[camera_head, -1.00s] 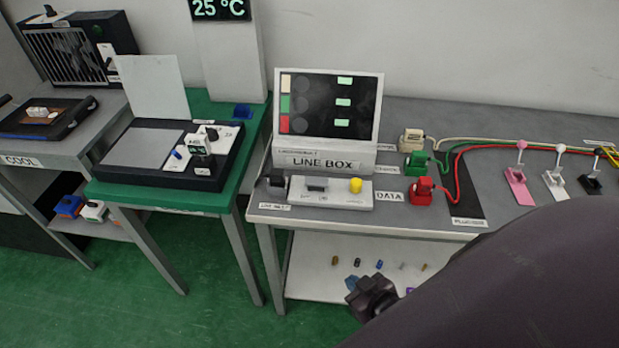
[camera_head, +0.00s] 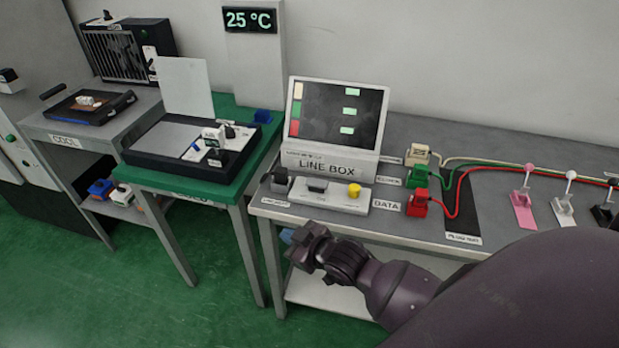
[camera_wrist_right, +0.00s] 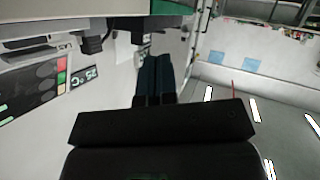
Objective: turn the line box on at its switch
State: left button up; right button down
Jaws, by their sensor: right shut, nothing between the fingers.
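The line box (camera_head: 330,163) stands on the grey bench, with a tilted dark panel (camera_head: 337,113) showing white, green and red squares and several pale green bars. In front of it a white plate (camera_head: 335,200) carries a black rocker switch (camera_head: 317,186) and a yellow button (camera_head: 354,190). The rocker's position is too small to tell. My right gripper (camera_head: 291,237) is in front of the bench's front edge, nearer the camera than the switch and apart from it. Its fingers (camera_wrist_right: 154,80) are together and empty in the right wrist view. My left gripper is not in view.
A dark grey block (camera_head: 280,180) sits left of the plate. White, green and red plugs (camera_head: 417,203) with cables stand to its right. Pink, white and black levers (camera_head: 523,211) are farther right. A green table (camera_head: 228,190) with a black device adjoins at left.

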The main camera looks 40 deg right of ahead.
jog(key=w+d+r+n+g, duration=0.1)
jog(key=w+r+n+g, duration=0.2)
jog(key=w+r+n, duration=0.9)
pick_arm(q)
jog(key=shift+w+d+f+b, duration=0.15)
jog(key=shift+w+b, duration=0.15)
jog(key=shift+b, duration=0.35)
pick_arm(e)
jog(key=d+r+n+g+h, duration=0.3)
jog(key=d+r+n+g, duration=0.2)
jog(key=d, duration=0.8)
jog(key=shift+s+d+r+n+g, duration=0.25)
jog(key=shift+n+g, duration=1.35)
jog(key=shift+g, duration=1)
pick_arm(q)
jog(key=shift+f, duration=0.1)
pick_arm(e)
jog(key=shift+f, duration=0.1)
